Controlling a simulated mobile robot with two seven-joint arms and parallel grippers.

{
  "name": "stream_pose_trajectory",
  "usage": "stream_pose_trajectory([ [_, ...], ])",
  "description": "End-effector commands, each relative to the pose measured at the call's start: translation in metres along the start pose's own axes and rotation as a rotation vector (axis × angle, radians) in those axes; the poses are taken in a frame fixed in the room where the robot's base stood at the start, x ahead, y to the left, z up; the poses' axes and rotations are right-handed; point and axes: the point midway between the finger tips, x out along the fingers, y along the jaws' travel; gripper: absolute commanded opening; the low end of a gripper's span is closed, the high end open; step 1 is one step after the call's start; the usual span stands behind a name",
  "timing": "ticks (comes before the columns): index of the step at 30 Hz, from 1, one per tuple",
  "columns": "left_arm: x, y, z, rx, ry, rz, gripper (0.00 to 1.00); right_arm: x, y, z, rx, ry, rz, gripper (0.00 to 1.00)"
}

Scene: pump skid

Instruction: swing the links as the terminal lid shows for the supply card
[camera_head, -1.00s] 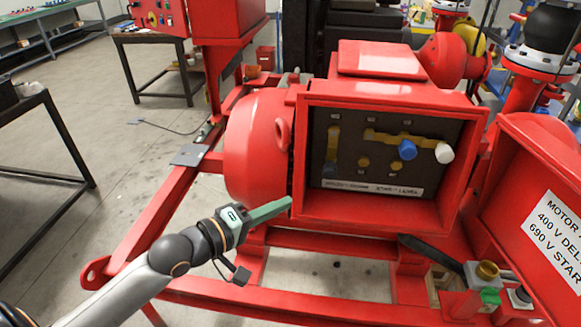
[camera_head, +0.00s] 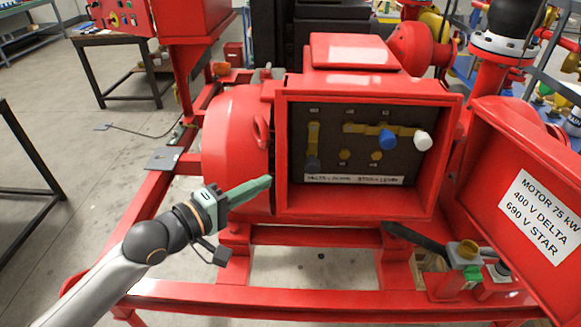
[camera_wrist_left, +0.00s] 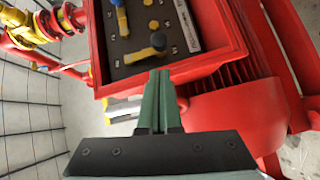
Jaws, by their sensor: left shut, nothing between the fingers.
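The open red terminal box (camera_head: 367,207) has a dark board with brass links. The left link (camera_head: 313,135) stands upright, its dark grey knob (camera_head: 312,163) at the bottom. Links along the top lie level, with a blue knob (camera_head: 387,140) and a white knob (camera_head: 422,140). The lid (camera_head: 535,215) hangs open at right, reading 400 V DELTA, 690 V STAR. My left gripper (camera_head: 268,180) is shut and empty, outside the box's left wall. In the left wrist view, its fingers (camera_wrist_left: 157,75) point toward the grey knob (camera_wrist_left: 158,40). I see no supply card.
The box's red rim (camera_head: 280,150) stands out around the recessed board. A rounded red motor housing (camera_head: 230,150) is behind my left gripper. Below are red skid rails (camera_head: 300,297) and a small block with a brass top (camera_head: 464,250). Open floor lies at left.

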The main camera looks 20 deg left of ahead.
Motion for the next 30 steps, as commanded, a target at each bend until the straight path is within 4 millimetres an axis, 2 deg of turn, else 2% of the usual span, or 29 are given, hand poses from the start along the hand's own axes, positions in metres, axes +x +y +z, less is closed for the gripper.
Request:
stream_pose_trajectory([
  [9,0.049,0.002,0.000,0.000,0.001,0.003,0.00,-0.004,0.000,-0.004,-0.001,0.000,0.000,0.00],
  [15,0.074,0.001,0.000,0.000,0.001,0.001,0.00,-0.005,0.000,-0.005,-0.001,0.000,0.000,0.00],
  [21,0.085,0.001,0.001,0.002,0.000,0.001,0.00,-0.006,0.000,-0.006,-0.002,0.000,0.000,0.00],
  [30,0.086,0.000,0.001,0.002,0.000,0.000,0.00,-0.005,0.000,-0.006,-0.002,0.000,0.000,0.00],
])
